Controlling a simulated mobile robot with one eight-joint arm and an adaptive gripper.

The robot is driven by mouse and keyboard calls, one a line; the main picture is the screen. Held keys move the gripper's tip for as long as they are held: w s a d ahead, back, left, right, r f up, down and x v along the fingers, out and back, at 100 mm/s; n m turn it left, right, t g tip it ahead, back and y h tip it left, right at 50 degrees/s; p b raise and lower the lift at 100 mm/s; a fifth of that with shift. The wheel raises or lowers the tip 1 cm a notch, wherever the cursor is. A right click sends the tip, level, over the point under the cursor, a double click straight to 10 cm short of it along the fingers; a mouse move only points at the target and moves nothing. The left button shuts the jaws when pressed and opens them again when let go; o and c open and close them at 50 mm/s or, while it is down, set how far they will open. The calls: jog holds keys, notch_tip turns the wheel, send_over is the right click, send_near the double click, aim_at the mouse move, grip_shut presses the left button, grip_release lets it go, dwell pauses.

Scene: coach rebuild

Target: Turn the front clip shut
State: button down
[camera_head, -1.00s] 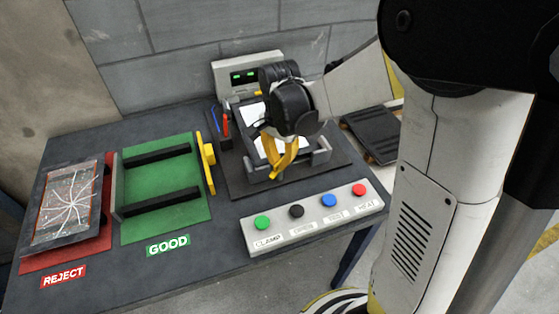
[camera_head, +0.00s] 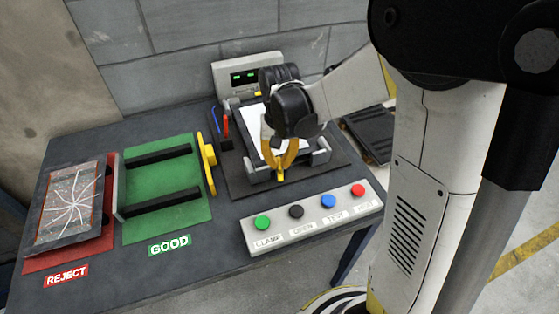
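The fixture (camera_head: 317,158) stands on a dark base plate, with a white panel (camera_head: 254,118) in its frame. The front clip (camera_head: 280,176) is a small yellow piece at the middle of the fixture's front edge. My gripper (camera_head: 280,165) points down over the front edge, its yellow fingers curving in to the clip, one on each side. I cannot tell whether the fingertips touch or grip it, or which way the clip is turned. My wrist and fingers hide part of the panel. Another small yellow piece (camera_head: 258,94) shows at the fixture's back.
A button box (camera_head: 312,222) with green, black, blue and red buttons lies in front. A display unit (camera_head: 243,75) stands behind. Left are a red and a blue upright tool, a yellow handle (camera_head: 206,163), the green GOOD tray (camera_head: 160,185) and the REJECT tray (camera_head: 105,215) holding a cracked panel.

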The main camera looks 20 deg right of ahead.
aim_at(280, 163)
jog(key=shift+n, duration=1.6)
jog(key=c, duration=1.5)
grip_release()
jog(key=shift+c, duration=0.2)
notch_tip(280, 163, up, 12)
